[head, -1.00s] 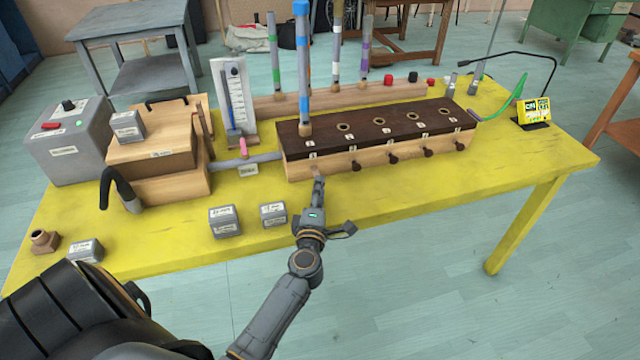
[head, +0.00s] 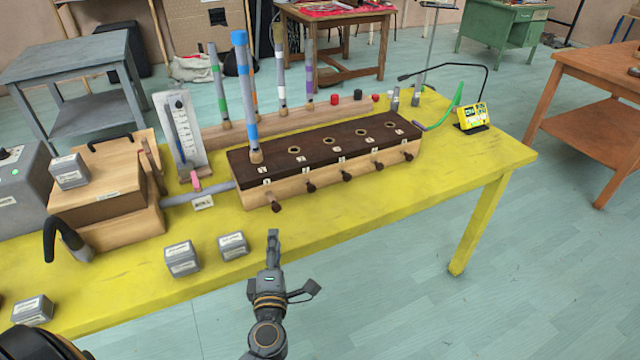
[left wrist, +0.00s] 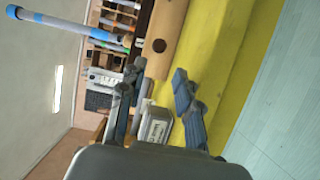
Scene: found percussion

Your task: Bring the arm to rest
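My left gripper (head: 273,240) hangs in front of the yellow table's front edge, apart from everything on it. In the left wrist view its two fingers (left wrist: 155,82) stand apart with nothing held between them. The wooden box (head: 330,150) with a dark, holed top and several dark knobs on its front lies beyond the gripper. A blue-banded tube (head: 243,90) stands upright at the left end of its top; it also shows in the left wrist view (left wrist: 65,25). My right gripper is not in view.
The yellow table (head: 350,220) has bare room along its front right. Small grey labelled blocks (head: 182,259) sit near the front edge, left of the gripper. A wooden bellows-like box (head: 100,195) and a gauge board (head: 181,135) stand farther left. A yellow display (head: 473,116) is at the right.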

